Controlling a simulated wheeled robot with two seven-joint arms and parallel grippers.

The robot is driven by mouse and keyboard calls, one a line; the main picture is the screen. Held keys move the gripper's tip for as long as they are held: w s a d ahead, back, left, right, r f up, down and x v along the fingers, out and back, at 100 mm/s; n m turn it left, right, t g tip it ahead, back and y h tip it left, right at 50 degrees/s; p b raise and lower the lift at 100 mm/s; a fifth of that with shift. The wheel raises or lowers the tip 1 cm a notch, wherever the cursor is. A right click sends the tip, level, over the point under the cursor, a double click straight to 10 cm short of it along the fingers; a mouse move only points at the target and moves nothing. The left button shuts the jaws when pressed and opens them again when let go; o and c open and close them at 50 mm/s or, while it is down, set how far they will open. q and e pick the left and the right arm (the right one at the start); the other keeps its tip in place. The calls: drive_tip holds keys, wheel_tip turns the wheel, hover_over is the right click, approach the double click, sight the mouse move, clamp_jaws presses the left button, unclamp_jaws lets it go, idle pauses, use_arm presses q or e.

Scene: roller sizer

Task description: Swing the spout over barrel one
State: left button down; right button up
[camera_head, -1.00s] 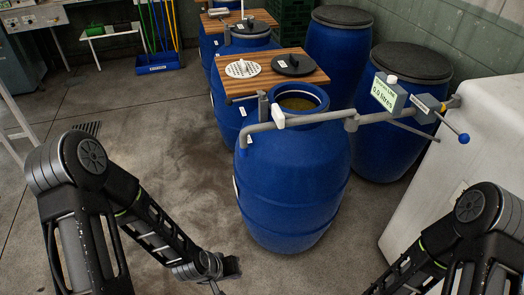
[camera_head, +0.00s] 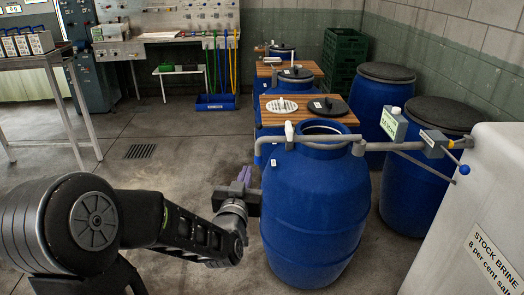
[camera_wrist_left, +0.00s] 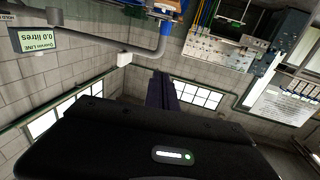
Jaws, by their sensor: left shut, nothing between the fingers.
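The spout is a grey pipe (camera_head: 402,146) that runs from beside the white tank across the top of the nearest blue barrel (camera_head: 315,205). Its bent end (camera_head: 258,150) hangs past the barrel's left rim. A white block (camera_head: 289,134) sits on the pipe near the open mouth. My left gripper (camera_head: 243,176), with purple fingers, is shut and empty, left of this barrel and below the pipe end. In the left wrist view the fingers (camera_wrist_left: 162,92) point up towards the pipe (camera_wrist_left: 150,50), apart from it. I cannot read which barrel is one. My right gripper is out of view.
Barrels with wooden boards (camera_head: 288,108) stand behind in a row. Lidded barrels (camera_head: 432,170) stand at the right. A display reading 0.0 litres (camera_wrist_left: 36,40) is on the pipe. The white brine tank (camera_head: 480,220) fills the right.

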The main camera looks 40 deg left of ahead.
use_arm(q)
drive_tip(key=shift+d+r, duration=0.1)
drive_tip(key=shift+d, duration=0.1)
drive_tip(key=p, duration=0.4)
approach(257, 142)
drive_tip(key=x, duration=0.5)
drive_tip(key=shift+w+r, duration=0.15)
drive_tip(key=shift+w, duration=0.1)
drive_tip(key=shift+w+a, duration=0.35)
drive_tip(key=shift+w, duration=0.25)
